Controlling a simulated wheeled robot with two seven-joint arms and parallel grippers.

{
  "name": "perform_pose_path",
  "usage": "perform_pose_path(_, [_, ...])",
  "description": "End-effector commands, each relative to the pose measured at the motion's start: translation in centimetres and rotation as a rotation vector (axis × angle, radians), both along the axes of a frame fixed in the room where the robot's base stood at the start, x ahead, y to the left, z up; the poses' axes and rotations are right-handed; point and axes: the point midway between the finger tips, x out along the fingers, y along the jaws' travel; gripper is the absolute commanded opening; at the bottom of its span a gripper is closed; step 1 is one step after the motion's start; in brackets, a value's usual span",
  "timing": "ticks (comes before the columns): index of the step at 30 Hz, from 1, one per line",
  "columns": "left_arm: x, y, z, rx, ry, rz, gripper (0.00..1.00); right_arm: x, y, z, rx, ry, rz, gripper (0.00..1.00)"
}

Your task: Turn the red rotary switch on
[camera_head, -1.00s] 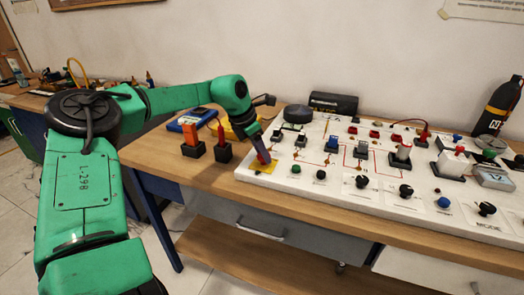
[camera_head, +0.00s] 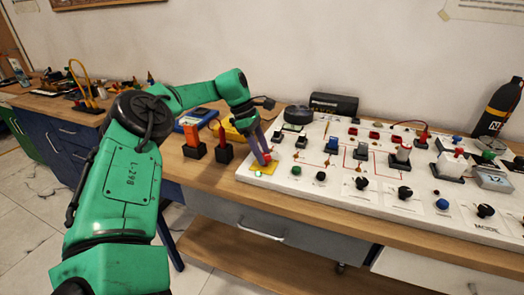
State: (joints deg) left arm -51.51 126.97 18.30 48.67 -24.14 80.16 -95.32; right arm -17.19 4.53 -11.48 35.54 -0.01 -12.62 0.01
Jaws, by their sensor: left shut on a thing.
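The red rotary switch (camera_head: 266,158) sits on a yellow square plate (camera_head: 268,169) at the left end of the white panel (camera_head: 330,195). Only a little red shows between the fingers. My left gripper (camera_head: 263,158) comes down on it from above, tilted, and is shut on it. The fingers hide most of the switch, so its pointing direction cannot be told. My right gripper is not in view.
An orange block (camera_head: 190,134) and a red-handled tool stand in black holders (camera_head: 223,153) left of the panel. Several knobs, such as a black one (camera_head: 361,183), and switches cover the panel. A dark bottle (camera_head: 499,108) stands at the back right.

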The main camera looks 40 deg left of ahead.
Motion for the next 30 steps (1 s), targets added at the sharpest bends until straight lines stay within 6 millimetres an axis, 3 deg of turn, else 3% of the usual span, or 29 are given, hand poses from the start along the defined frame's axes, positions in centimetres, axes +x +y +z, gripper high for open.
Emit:
perform_pose_path(20, [0.13,0.08,0.12,0.002,-0.005,-0.064,0.0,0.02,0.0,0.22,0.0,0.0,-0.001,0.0])
perform_pose_path(21, [0.12,0.09,0.12,0.002,-0.005,-0.064,0.67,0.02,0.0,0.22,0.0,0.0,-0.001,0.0])
perform_pose_path(22, [0.13,0.09,0.11,0.002,-0.005,-0.064,0.78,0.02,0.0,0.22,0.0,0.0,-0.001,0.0])
perform_pose_path(30, [0.07,0.06,0.04,0.001,-0.002,-0.064,0.81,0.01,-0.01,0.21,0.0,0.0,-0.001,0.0])
